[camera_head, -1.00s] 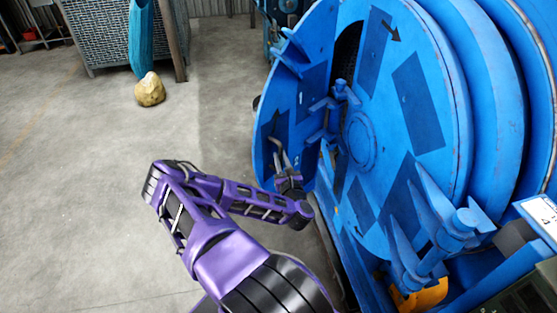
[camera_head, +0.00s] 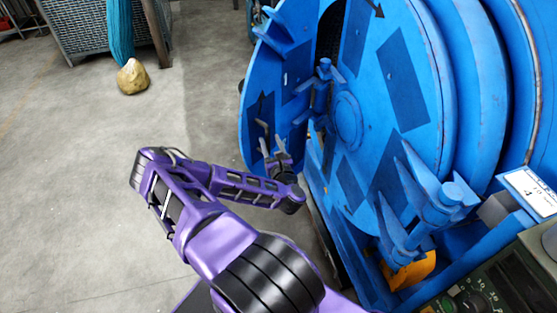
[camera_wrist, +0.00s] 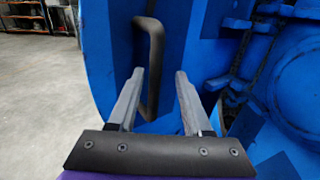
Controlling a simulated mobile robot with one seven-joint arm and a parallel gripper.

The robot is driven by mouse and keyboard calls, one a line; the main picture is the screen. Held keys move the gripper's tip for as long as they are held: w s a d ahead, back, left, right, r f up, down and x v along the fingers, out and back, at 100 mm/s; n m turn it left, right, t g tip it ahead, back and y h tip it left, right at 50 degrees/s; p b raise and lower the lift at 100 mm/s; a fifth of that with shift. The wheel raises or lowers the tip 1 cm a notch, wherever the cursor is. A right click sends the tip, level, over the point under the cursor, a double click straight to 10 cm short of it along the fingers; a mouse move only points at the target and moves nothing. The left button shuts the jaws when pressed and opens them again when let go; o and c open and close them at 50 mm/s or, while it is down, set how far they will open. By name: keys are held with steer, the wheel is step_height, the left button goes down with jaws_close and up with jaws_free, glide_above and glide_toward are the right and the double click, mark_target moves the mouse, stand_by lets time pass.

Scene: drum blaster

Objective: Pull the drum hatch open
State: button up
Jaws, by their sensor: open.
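The drum hatch (camera_head: 258,82) is a blue panel standing ajar at the left of the big blue drum (camera_head: 401,91), with a dark gap and a hinge between them. A dark bar handle (camera_wrist: 154,60) is on the hatch face, and it also shows small in the head view (camera_head: 263,128). My gripper (camera_wrist: 159,73) is open, its two grey fingers pointing at the hatch. In the wrist view the handle's bar lies between the fingers, with clear space to each finger. I cannot tell how deep it sits between them.
A blue latch bracket (camera_head: 431,208) juts from the drum's front right. A control box (camera_head: 503,281) is at the lower right. The grey floor left of my arm is clear.

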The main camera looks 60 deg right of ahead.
steer(key=v, duration=1.6)
steer(key=shift+s, duration=0.15)
